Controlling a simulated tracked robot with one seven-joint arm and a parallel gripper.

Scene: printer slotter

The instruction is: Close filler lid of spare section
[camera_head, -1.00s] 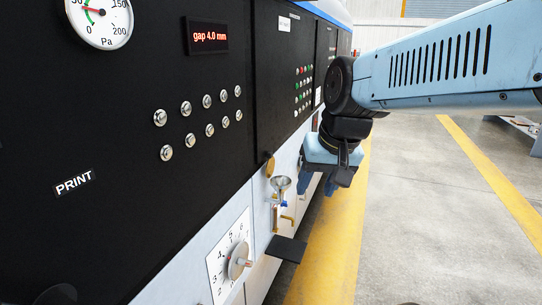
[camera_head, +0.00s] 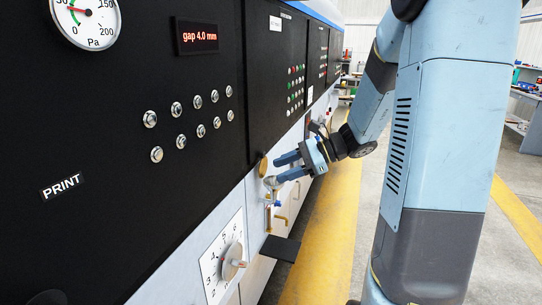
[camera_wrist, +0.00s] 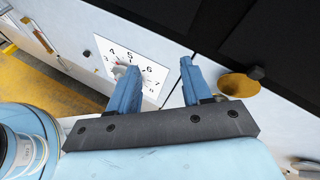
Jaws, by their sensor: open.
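The round brass filler lid (camera_head: 263,166) stands open against the white wall, above the small metal funnel (camera_head: 270,184). My gripper (camera_head: 278,170) is open and empty, with its blue fingers spread beside the lid and funnel. No legible label shows which section this is.
A numbered dial (camera_head: 224,257) is on the wall nearer me, and a black ledge (camera_head: 280,248) juts out below the funnel. The black control panel (camera_head: 120,200) rises above. The yellow floor strip (camera_head: 325,240) alongside is clear.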

